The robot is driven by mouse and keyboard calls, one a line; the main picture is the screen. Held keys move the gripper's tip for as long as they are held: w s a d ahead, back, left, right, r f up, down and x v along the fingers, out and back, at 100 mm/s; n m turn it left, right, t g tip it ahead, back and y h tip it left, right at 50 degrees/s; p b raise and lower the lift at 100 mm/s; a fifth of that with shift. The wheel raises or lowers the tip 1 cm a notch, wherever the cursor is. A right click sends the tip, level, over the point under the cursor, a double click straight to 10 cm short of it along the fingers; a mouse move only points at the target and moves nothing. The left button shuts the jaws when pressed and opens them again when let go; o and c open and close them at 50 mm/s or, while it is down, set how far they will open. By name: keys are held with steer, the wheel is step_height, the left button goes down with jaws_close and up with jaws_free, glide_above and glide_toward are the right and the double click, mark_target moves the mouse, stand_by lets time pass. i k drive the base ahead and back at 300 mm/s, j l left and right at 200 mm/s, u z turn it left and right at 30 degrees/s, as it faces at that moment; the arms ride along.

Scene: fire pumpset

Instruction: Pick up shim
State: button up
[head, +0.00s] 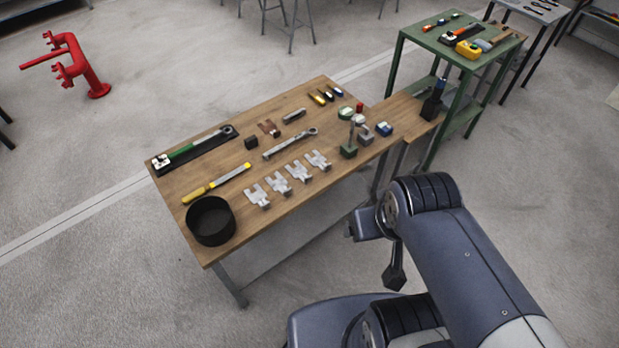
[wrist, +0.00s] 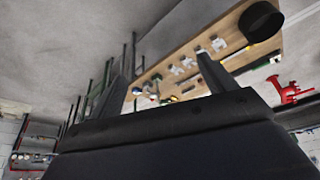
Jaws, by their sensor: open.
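Several silver, fork-shaped slotted shims (head: 278,183) lie in a slanting row near the front edge of the wooden table (head: 235,230). They lie flat and apart from each other. In the wrist view the shims (wrist: 186,64) show small, far off beyond the fingers. My gripper (wrist: 165,72) is open and empty, its two dark fingers spread. It is well away from the shims and touches nothing that I can see. In the head view my arm is at the lower right, off the table, and I cannot clearly make out the fingers there.
A black round bin (head: 211,222) stands at the table's front left corner. A yellow-handled file (head: 215,185), a wrench (head: 290,144) and small blocks lie around the shims. A green tool stand (head: 396,60) is at the back right. A red pipe (head: 78,65) stands far left.

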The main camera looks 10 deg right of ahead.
mark_target(280, 184)
steer(key=u, duration=0.5)
steer(key=i+j+z, duration=0.1)
steer(key=i+j, duration=0.6)
steer(key=i, duration=0.05)
